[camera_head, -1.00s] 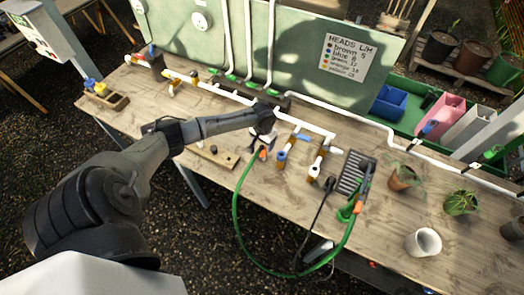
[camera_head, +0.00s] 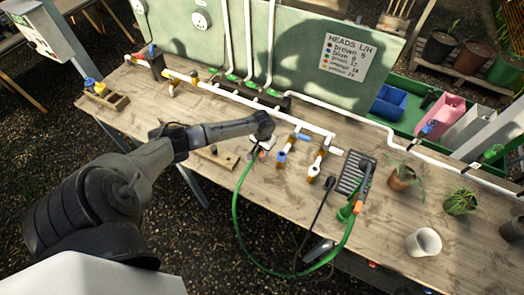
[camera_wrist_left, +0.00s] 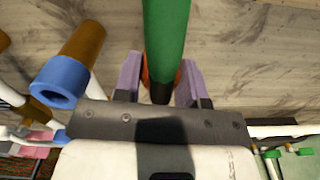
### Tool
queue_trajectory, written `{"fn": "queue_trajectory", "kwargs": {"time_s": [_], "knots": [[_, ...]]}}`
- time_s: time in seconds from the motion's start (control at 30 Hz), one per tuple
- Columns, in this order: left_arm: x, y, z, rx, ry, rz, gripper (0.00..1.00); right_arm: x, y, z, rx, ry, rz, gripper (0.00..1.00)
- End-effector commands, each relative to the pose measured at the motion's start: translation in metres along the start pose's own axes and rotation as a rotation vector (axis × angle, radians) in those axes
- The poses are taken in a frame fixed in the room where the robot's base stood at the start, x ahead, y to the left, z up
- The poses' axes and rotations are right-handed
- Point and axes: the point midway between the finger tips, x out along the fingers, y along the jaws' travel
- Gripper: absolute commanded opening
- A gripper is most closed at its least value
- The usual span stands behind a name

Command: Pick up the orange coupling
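The orange coupling (camera_head: 263,154) sits at the end of the green hose, over the workbench just below my left gripper (camera_head: 264,143). In the left wrist view the green hose (camera_wrist_left: 166,35) hides most of it, and only orange edges (camera_wrist_left: 146,74) show on both sides. The purple finger pads of my left gripper (camera_wrist_left: 160,82) stand on either side of the coupling, very close to it. Whether they press on it, I cannot tell. My right gripper does not show.
A brown fitting with a blue end (camera_wrist_left: 55,85) is beside my left gripper. Brown and blue fittings (camera_head: 287,150) and a white pipe run (camera_head: 245,100) lie near. A dark slotted tray (camera_head: 354,175) and a white cup (camera_head: 424,242) are at the right. The hose hangs off the front edge.

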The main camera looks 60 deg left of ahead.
Motion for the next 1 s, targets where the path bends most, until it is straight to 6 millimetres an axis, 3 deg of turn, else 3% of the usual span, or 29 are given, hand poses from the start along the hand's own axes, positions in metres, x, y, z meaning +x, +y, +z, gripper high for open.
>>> {"fn": "queue_trajectory", "kwargs": {"time_s": [0.2,0.57,0.87,1.0], "knots": [[0.0,0.0,0.0,0.0,0.0,0.0,0.14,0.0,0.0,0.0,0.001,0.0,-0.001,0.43],[-0.005,-0.001,0.0,0.0,0.001,0.0,0.13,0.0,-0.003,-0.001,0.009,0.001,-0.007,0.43],[-0.042,-0.001,-0.001,0.001,0.004,0.0,0.13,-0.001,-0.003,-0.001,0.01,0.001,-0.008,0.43],[-0.057,0.026,0.006,0.005,0.002,0.004,0.13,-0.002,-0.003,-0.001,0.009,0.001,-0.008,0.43]]}}
